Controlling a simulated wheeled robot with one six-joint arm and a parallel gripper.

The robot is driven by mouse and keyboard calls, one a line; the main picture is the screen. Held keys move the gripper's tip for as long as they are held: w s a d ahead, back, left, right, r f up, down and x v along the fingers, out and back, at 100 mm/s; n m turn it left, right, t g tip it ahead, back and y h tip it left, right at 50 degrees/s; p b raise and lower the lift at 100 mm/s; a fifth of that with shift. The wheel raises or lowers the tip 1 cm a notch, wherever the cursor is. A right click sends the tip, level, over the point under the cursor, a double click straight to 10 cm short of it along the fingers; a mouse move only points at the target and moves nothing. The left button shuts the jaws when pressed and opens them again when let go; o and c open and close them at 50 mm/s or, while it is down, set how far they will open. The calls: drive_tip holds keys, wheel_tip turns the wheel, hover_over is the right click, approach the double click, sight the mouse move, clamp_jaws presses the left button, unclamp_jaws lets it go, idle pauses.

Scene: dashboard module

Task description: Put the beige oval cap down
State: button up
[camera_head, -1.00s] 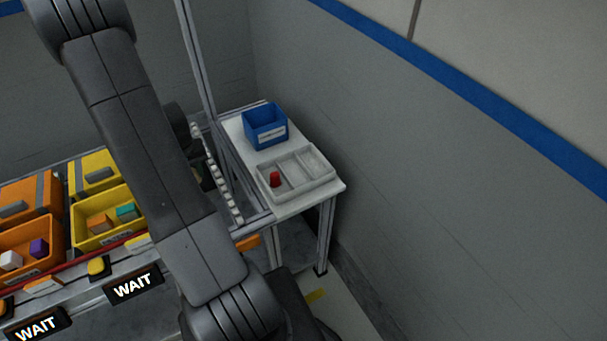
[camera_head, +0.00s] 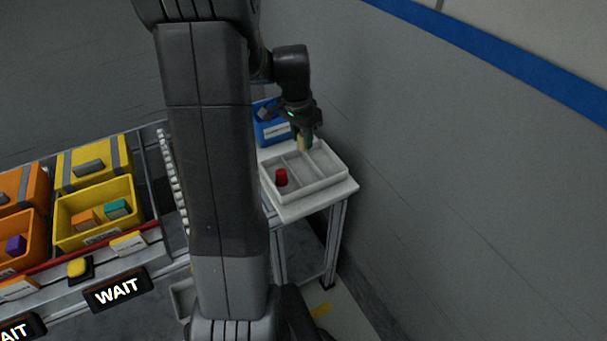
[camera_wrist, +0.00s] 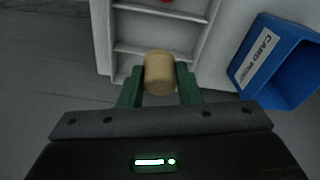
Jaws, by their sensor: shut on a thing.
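The beige oval cap (camera_wrist: 159,73) is between the two green fingers of my gripper (camera_wrist: 160,88) in the wrist view. My gripper is shut on it. In the head view my gripper (camera_head: 304,142) points down over the white compartment tray (camera_head: 312,192), and the beige cap (camera_head: 302,144) shows at its fingertips. The cap appears to be above the tray's far part; the exact height over the tray floor is hard to tell. The tray also shows in the wrist view (camera_wrist: 104,40), with its dividers running across.
A red piece (camera_head: 281,177) stands in the tray's left compartment. A blue bin (camera_head: 268,128) labelled CARD POST stands behind the tray, close to my gripper. The tray sits on a white side table (camera_head: 290,211) by the grey wall. Yellow bins (camera_head: 70,225) with blocks stand at left.

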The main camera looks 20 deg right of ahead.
wheel_tip(320, 180, down, 10)
drive_tip(key=shift+s+d+r, duration=0.15)
idle(0.3)
drive_tip(key=shift+f, duration=0.25)
drive_tip(key=o, duration=1)
drive_tip(key=shift+r, duration=0.1)
drive_tip(key=shift+c, duration=0.2)
drive_tip(key=shift+r, duration=0.55)
drive_tip(key=r, duration=0.3)
drive_tip(key=a+r, duration=0.1)
drive_tip(key=r, duration=0.7)
drive_tip(key=shift+s+a+r, duration=0.1)
drive_tip(key=shift+s+a, duration=0.1)
